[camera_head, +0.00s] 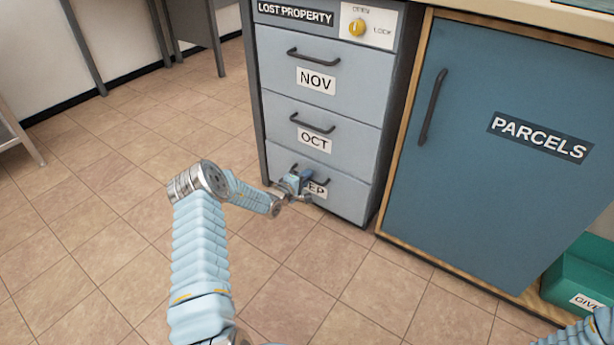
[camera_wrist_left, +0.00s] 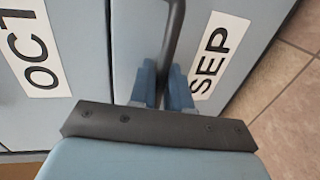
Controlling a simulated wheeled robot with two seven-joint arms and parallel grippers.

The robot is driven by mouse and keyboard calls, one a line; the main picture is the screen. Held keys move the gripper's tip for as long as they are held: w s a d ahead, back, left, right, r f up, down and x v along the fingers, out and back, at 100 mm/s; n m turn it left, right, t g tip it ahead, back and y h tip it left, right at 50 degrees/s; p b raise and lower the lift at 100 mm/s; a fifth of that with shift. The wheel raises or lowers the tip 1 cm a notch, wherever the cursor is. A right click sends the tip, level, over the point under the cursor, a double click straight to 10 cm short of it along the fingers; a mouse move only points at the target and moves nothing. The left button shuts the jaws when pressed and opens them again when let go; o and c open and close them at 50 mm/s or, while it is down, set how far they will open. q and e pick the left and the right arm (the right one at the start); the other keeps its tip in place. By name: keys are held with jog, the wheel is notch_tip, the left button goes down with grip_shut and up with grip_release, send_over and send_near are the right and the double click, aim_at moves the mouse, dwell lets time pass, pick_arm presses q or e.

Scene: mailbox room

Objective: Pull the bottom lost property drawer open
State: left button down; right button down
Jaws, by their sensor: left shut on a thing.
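The lost property cabinet stands at the top centre of the head view. Its bottom drawer (camera_head: 345,200), labelled SEP, looks flush with the drawers above it. Its dark bar handle (camera_head: 322,180) is partly hidden by my left gripper (camera_head: 300,182). In the left wrist view the two blue fingers (camera_wrist_left: 163,88) are shut around the dark handle (camera_wrist_left: 173,40), beside the SEP label (camera_wrist_left: 215,55). My right gripper is not in view; only a piece of my right arm shows at the lower right corner.
The NOV drawer (camera_head: 290,75) and OCT drawer (camera_head: 345,150) above are closed. A yellow knob (camera_head: 357,28) sits on the top panel. Tiled floor (camera_head: 110,200) is clear before the drawers.

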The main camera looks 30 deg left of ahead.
pick_arm(q)
jog(key=f+p+v, duration=0.3)
jog(key=p+v, duration=0.1)
jog(key=v, duration=1)
jog(key=s+f+p+v, duration=0.1)
jog(key=p+v, duration=0.3)
jog(key=v, duration=1)
jog(key=shift+s+f+p, duration=0.2)
jog(key=shift+f+p, duration=0.15)
jog(key=shift+f, duration=0.5)
jog(key=shift+d, duration=0.15)
jog(key=c, duration=1.3)
grip_release()
jog(key=shift+c, duration=0.2)
jog(key=v, duration=1.3)
jog(key=shift+s, duration=0.35)
